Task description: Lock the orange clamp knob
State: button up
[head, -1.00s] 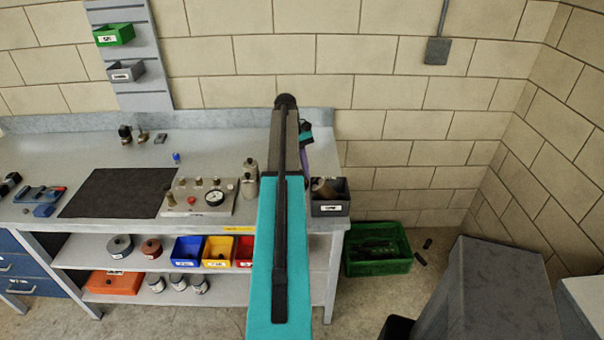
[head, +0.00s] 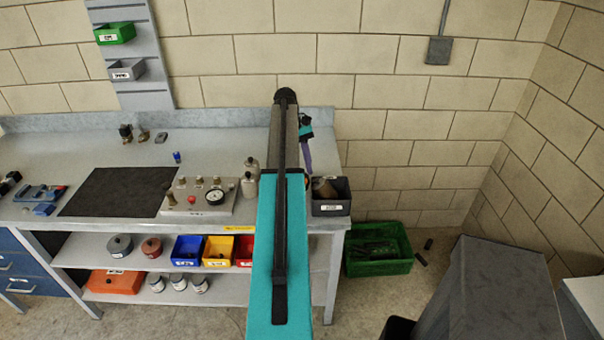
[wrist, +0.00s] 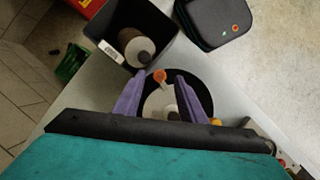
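In the wrist view the orange clamp knob (wrist: 159,76) shows as a small orange piece at the edge of a round black part (wrist: 205,93) with a pale round piece (wrist: 160,101) inside it. My gripper (wrist: 160,74) has its two purple fingers apart, one on each side of the knob in the picture. Gaps show between fingers and knob. I cannot tell whether the tips are level with it or above it. In the head view my teal arm hides the knob, and only part of my gripper shows beside it.
A dark bin (head: 330,208) with a brown and white item stands at the bench's right end, close to my gripper. A gauge panel (head: 190,207) is left of my arm. A black case (wrist: 213,22) shows in the wrist view. A green crate (head: 410,262) is on the floor.

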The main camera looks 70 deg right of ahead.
jog(key=p+v, duration=0.6)
jog(key=v, duration=0.4)
jog(key=shift+r, duration=0.2)
jog(key=shift+w, duration=0.15)
dwell(0.6)
